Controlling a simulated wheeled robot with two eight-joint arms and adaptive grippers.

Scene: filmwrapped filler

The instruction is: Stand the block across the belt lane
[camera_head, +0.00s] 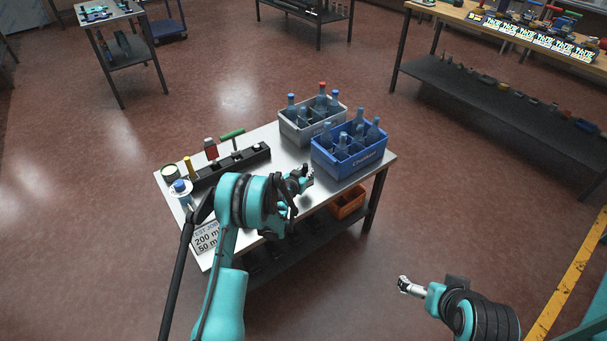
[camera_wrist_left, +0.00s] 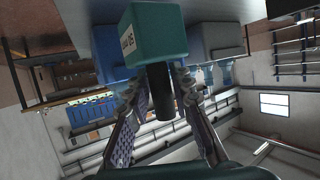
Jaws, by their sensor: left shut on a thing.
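In the left wrist view, which looks upside down, a teal block (camera_wrist_left: 158,33) with a white printed label has a dark cylindrical handle (camera_wrist_left: 160,95). The fingers of my left gripper (camera_wrist_left: 160,88) lie on either side of this handle and are shut on it. In the head view, my left gripper (camera_head: 303,178) is over the metal table (camera_head: 292,155), close to the front of the blue crate. I cannot make out a belt lane.
A blue crate (camera_head: 352,172) and a grey crate (camera_head: 292,132) hold bottles at the table's right end. A black rack (camera_head: 215,168) with tools runs along its back left. A white sign (camera_head: 206,238) is at the front left. Another workbench (camera_head: 480,85) stands at upper right.

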